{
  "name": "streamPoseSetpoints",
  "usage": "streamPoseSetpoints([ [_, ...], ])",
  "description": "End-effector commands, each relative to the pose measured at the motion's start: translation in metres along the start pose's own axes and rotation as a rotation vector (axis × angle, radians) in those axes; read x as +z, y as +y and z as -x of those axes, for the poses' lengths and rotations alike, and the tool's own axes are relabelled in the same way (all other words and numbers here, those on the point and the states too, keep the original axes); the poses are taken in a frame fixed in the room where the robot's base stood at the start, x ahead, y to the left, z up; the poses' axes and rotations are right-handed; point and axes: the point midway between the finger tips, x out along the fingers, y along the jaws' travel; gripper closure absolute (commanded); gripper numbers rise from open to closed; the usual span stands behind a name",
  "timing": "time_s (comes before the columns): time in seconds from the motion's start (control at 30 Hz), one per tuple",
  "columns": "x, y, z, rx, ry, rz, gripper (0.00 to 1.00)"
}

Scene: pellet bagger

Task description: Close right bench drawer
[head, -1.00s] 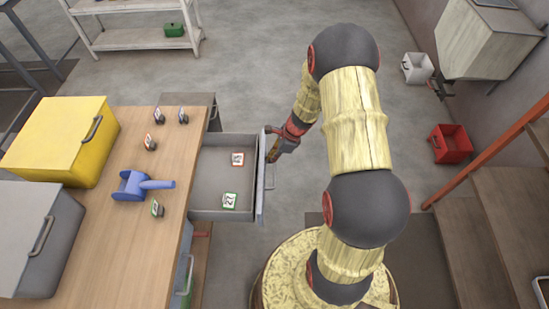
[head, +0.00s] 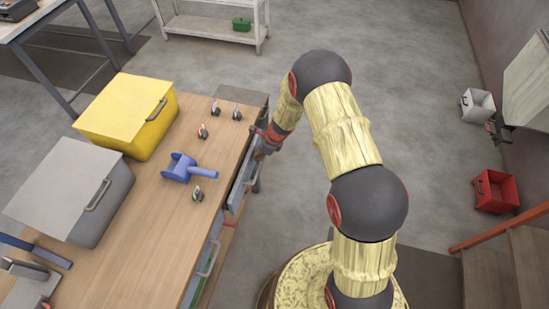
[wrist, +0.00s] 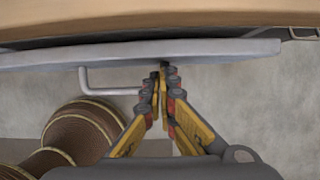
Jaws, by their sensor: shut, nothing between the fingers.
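The right bench drawer's grey front (head: 242,176) stands close along the bench edge in the head view, with its tray interior hidden under the bench top. In the wrist view the drawer front (wrist: 150,53) runs across below the bench edge, with a narrow dark gap between them. Its bar handle (wrist: 105,82) sticks out toward me. My gripper (wrist: 162,72) is shut and empty, its fingertips at the drawer front just right of the handle. In the head view my gripper (head: 262,146) is at the far end of the drawer front.
The wooden bench top (head: 150,215) holds a yellow bin (head: 125,112), a grey bin (head: 75,190), a blue scoop (head: 182,169) and several small tags. Another drawer with a handle (head: 208,258) is nearer along the bench. A red crate (head: 495,192) stands on the floor at right; open floor lies beyond.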

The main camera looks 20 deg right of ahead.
Motion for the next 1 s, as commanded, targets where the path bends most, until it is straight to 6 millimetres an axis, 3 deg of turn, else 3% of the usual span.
streamPoseSetpoints([
  [0.1,0.018,0.000,-0.006,0.001,0.000,0.002,1.00],
  [0.33,0.036,-0.001,-0.013,-0.001,0.000,0.002,1.00],
  [1.0,0.034,-0.003,-0.013,0.000,-0.001,0.001,1.00],
])
